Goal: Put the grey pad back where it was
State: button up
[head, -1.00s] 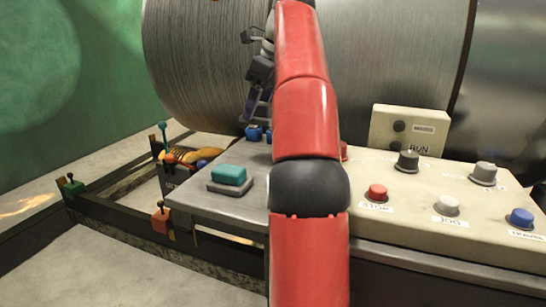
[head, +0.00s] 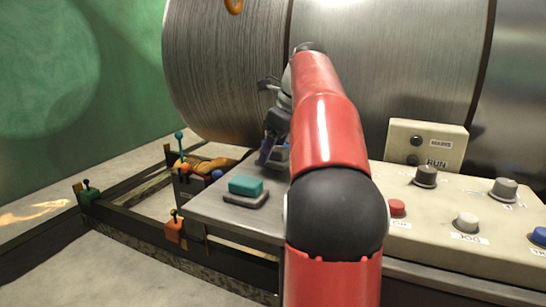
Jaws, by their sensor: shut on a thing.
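My gripper (head: 268,150) is left of my red arm, low over the far part of the grey table top, in front of the large drum. Its dark blue fingers point down and are shut on a small grey piece (head: 282,153), which looks like the grey pad. My arm and fingers hide part of it, and I cannot tell whether it touches the table. A teal block (head: 246,186) lies nearer, on a flat grey base (head: 246,200) on the table.
A control panel with red (head: 397,207), white (head: 466,222) and blue buttons stands on the right, with a raised box (head: 426,146) behind. The ribbed drum (head: 228,70) rises behind the table. Coloured levers (head: 180,150) stand at left. The table's front left is clear.

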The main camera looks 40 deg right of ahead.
aim_at(278, 148)
jog(key=shift+f, duration=1.1)
jog(key=o, duration=0.9)
jog(key=shift+f, duration=0.2)
jog(key=v, duration=0.7)
jog(key=shift+s+r, duration=0.2)
jog(key=shift+r, duration=0.15)
